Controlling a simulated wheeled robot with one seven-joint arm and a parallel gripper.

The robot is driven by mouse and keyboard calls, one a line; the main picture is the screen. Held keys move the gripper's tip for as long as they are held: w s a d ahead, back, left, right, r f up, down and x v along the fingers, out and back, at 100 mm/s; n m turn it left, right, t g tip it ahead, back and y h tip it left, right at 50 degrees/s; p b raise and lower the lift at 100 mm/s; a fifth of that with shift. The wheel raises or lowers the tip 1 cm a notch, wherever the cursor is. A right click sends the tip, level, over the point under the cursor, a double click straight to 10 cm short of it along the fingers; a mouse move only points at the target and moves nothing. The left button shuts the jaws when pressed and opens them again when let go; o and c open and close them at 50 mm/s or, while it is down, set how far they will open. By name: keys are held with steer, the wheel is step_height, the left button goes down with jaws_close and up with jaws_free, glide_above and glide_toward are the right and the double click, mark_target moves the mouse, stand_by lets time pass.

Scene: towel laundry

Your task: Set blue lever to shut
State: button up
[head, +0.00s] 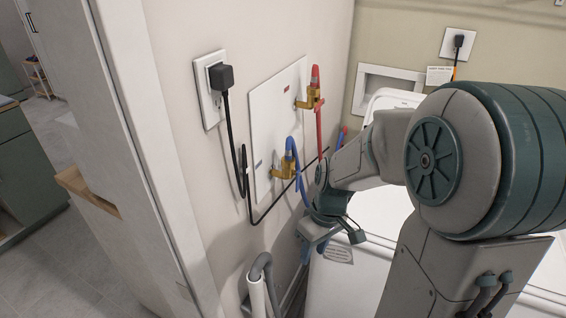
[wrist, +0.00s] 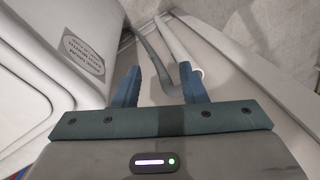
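The blue lever (head: 290,146) sits on the lower brass valve (head: 286,169) of a white wall panel (head: 266,118) in the head view. It appears to point upward, and a blue hose runs down beside it. My gripper (head: 330,243) is below and to the right of this valve, pointing down and apart from it. The wrist view shows my gripper (wrist: 160,90) with its two blue fingers spread and nothing between them. The lever is not in the wrist view.
A red lever (head: 315,76) stands on the upper brass valve, with a red hose below. A black plug (head: 221,77) and its cord hang left of the panel. A white appliance (wrist: 50,75) is left in the wrist view, near a white standpipe (wrist: 178,42) with a grey hose.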

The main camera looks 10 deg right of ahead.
steer(key=w+f+n+y, duration=0.2)
steer(key=w+f+y, duration=0.1)
steer(key=w, duration=0.1)
steer(key=n+t+y+b, duration=0.3)
steer(key=t+y, duration=0.3)
steer(key=t, duration=0.2)
glide_toward(297, 191)
steer(key=x, duration=0.3)
steer(key=r+x, duration=0.1)
steer(key=x, duration=0.2)
steer(key=w+p+x, duration=0.1)
steer(key=x, duration=0.2)
steer(key=shift+w+a+r, duration=0.2)
jaws_close()
